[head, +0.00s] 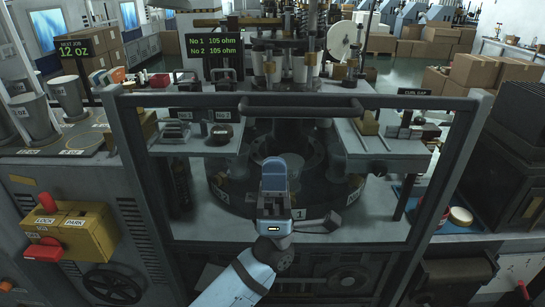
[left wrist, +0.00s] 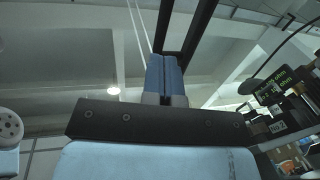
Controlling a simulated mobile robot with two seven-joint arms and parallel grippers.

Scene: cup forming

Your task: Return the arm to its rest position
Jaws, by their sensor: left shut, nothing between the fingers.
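My left gripper (head: 274,165) is in the middle of the head view, with its arm coming up from the bottom edge. Its blue fingers are closed together, with nothing between them. The left wrist view shows the same closed fingers (left wrist: 165,72) against the ceiling and dark bars. In the head view the gripper overlaps the opening of a large dark-framed guard (head: 458,165), below its horizontal handle bar (head: 300,107). I cannot tell how far the gripper is from the guard. My right gripper is not in view.
Behind the guard frame is a round dark turntable (head: 225,190) with numbered stations. A yellow lever box (head: 75,232) with a red knob stands at left. Grey cups (head: 68,95) stand at upper left. A dark machine block (head: 515,100) is at right.

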